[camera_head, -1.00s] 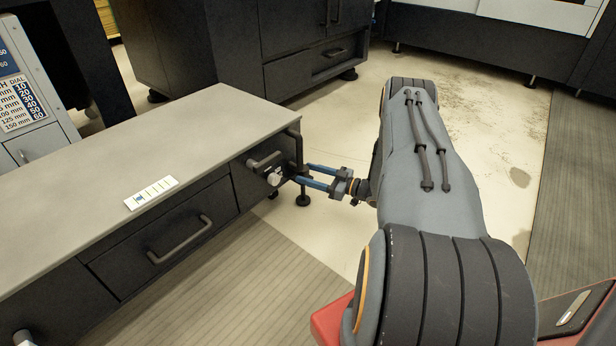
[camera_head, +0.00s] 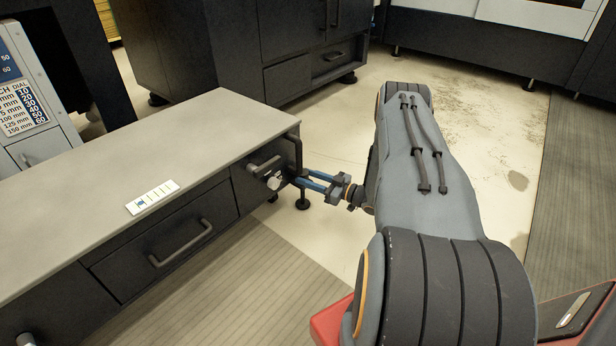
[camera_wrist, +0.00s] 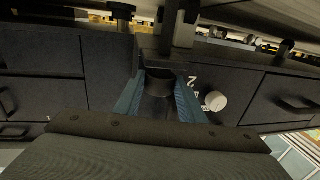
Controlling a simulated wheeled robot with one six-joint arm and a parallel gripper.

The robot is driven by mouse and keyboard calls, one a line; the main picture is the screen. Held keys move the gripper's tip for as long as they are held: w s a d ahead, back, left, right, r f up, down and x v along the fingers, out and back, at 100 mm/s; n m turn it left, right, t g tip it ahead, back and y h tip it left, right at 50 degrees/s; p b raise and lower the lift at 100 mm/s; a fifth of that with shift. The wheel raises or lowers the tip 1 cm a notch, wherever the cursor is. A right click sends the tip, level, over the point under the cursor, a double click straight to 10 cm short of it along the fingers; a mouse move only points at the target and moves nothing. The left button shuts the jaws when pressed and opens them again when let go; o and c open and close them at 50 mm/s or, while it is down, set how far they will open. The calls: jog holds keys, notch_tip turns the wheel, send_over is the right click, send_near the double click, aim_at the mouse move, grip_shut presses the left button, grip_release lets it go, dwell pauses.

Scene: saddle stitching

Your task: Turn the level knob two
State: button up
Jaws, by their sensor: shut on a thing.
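My gripper (camera_head: 303,178) reaches in from the right to the end of the grey-topped bench (camera_head: 120,155). The white knob also shows at the bench's front corner in the head view (camera_head: 274,182).
A drawer with a handle (camera_head: 181,242) is further left. A white marked strip (camera_head: 152,197) lies on the bench top. Dark cabinets (camera_head: 230,50) stand behind. The floor right of the bench end is clear.

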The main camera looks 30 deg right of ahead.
jog(key=h+p, duration=0.1)
jog(key=m+t+h+p, duration=0.1)
jog(key=m+h+p, duration=0.1)
jog(key=shift+s+a+r+t, duration=0.2)
jog(key=shift+s+a+t, duration=0.05)
jog(key=shift+a+t, duration=0.1)
jog(key=m+h+p, duration=0.1)
jog(key=h+p, duration=0.1)
jog(key=m+h+p, duration=0.1)
jog(key=shift+a+m+t+h, duration=0.25)
jog(key=shift+m+t+h, duration=0.05)
jog(key=shift+t, duration=0.05)
jog(key=shift+a+f+m+h+p, duration=0.1)
jog(key=shift+m+h+p, duration=0.7)
jog(key=shift+h, duration=0.55)
jog(key=shift+a+f+m+h+p, duration=0.1)
jog(key=shift+m+h+p, duration=0.65)
jog(key=shift+h, duration=0.6)
jog(key=shift+m, duration=0.25)
jog(key=o, duration=1)
jog(key=shift+o, duration=0.2)
jog(key=s+a+p, duration=0.1)
jog(key=s+p, duration=0.1)
jog(key=s, duration=0.5)
jog(key=shift+s+a+p, duration=0.15)
jog(key=shift+s+p, duration=0.15)
jog(key=shift+p, duration=0.1)
